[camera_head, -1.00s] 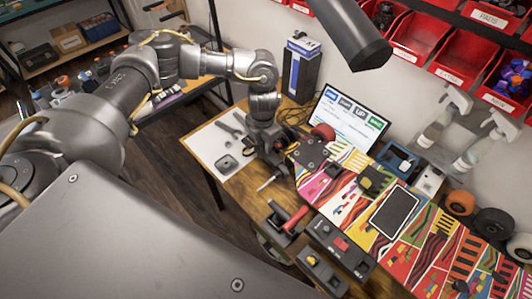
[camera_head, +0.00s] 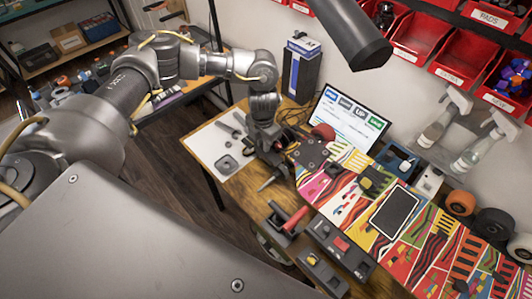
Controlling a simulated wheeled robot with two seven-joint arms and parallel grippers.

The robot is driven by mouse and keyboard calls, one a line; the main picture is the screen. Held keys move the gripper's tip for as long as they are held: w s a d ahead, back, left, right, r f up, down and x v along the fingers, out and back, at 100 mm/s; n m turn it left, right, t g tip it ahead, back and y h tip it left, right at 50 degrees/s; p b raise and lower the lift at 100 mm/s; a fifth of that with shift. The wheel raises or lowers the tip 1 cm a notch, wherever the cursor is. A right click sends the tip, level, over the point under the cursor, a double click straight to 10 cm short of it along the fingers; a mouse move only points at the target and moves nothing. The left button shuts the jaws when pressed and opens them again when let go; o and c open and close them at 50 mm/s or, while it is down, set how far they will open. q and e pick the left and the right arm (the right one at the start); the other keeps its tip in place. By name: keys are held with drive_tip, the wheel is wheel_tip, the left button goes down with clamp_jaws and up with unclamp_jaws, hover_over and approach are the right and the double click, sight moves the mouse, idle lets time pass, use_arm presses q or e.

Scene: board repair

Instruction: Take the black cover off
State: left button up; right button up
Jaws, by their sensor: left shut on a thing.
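A black rectangular panel with a pale rim (camera_head: 395,211), which looks like the black cover, lies flat on the brightly patterned board (camera_head: 345,203). My left gripper (camera_head: 275,160) is pointed down beside the board's far left end, well apart from this panel. It is shut on a thin dark tool (camera_head: 266,185), seemingly a screwdriver, whose tip points down and left; the fingers are small and partly hidden. A dark plate with round marks (camera_head: 311,152) and a red wheel (camera_head: 323,132) are just right of the gripper. My right gripper is out of view.
A screen (camera_head: 350,120) stands behind the board. Spray bottles (camera_head: 478,145) and loose wheels (camera_head: 493,224) are at the right. A red-handled tool (camera_head: 295,219) and dark holders (camera_head: 338,245) line the front edge. A white mat (camera_head: 215,145) with small parts lies at the left.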

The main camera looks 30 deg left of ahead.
use_arm(q)
drive_tip(key=shift+r, duration=0.15)
drive_tip(key=shift+r+p, duration=1.85)
drive_tip(key=shift+r, duration=0.55)
wheel_tip(320, 180, up, 7)
drive_tip(key=p, duration=0.4)
drive_tip(key=shift+p, duration=0.4)
drive_tip(key=shift+a+f, duration=0.1)
